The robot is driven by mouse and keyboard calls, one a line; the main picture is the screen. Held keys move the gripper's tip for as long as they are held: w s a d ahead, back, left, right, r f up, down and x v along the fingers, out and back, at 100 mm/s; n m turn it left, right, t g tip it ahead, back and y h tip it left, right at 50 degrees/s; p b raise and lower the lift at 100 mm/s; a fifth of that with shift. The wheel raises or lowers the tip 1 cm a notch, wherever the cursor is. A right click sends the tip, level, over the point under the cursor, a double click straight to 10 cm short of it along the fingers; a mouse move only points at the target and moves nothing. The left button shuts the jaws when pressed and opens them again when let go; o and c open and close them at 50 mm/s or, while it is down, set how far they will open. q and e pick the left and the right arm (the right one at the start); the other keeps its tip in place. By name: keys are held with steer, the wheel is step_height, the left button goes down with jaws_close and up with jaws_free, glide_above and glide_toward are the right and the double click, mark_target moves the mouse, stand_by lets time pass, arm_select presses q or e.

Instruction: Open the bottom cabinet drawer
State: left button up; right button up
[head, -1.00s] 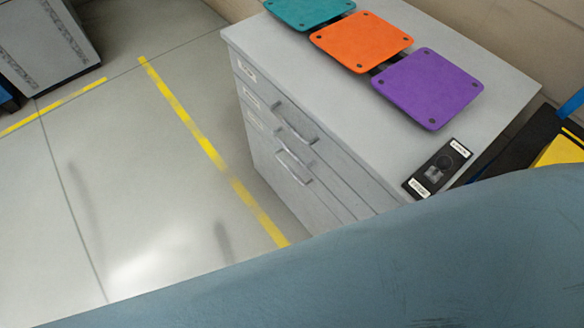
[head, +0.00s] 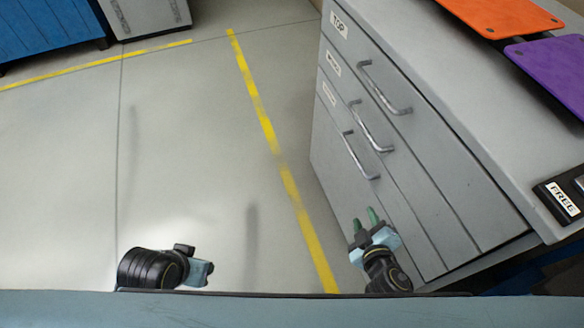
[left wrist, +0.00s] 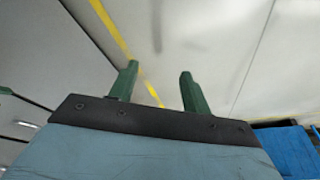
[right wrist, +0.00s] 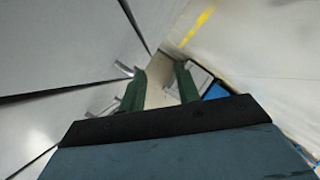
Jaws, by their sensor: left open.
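The grey cabinet (head: 480,130) stands at the right in the head view with three drawers, all shut flush. The bottom drawer's silver bar handle (head: 355,158) is the lowest and leftmost of three. My right gripper (head: 366,217) is in front of the cabinet, nearer me than that handle and apart from it. In the right wrist view, its green fingers (right wrist: 160,86) are spread with nothing between them. Handles show beside the left finger there; which ones I cannot tell. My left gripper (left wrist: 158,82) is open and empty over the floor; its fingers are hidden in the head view.
An orange plate (head: 498,14) and a purple plate (head: 555,68) lie on the cabinet top, with a black FREE-labelled block (head: 564,198) near its front corner. Yellow tape (head: 265,120) crosses the floor. The floor left of the cabinet is clear. A blue cabinet (head: 45,35) stands far left.

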step_height(320, 180, up, 5)
steer(key=w+n+t+b, duration=0.1)
steer(key=w+t+b, duration=0.1)
steer(key=w+b, duration=0.1)
steer(key=x, duration=0.8)
steer(key=b+x, duration=0.1)
steer(key=x, duration=0.4)
steer(key=shift+a+r, duration=0.2)
steer(key=shift+r, duration=0.15)
arm_select(q)
steer(key=w+d+r+t, duration=0.1)
steer(key=w+r+t, duration=0.2)
steer(key=r, duration=0.3)
steer(key=shift+d+h, duration=0.2)
steer(key=shift+h, duration=0.2)
arm_select(e)
steer(key=shift+t, duration=0.3)
jaws_close()
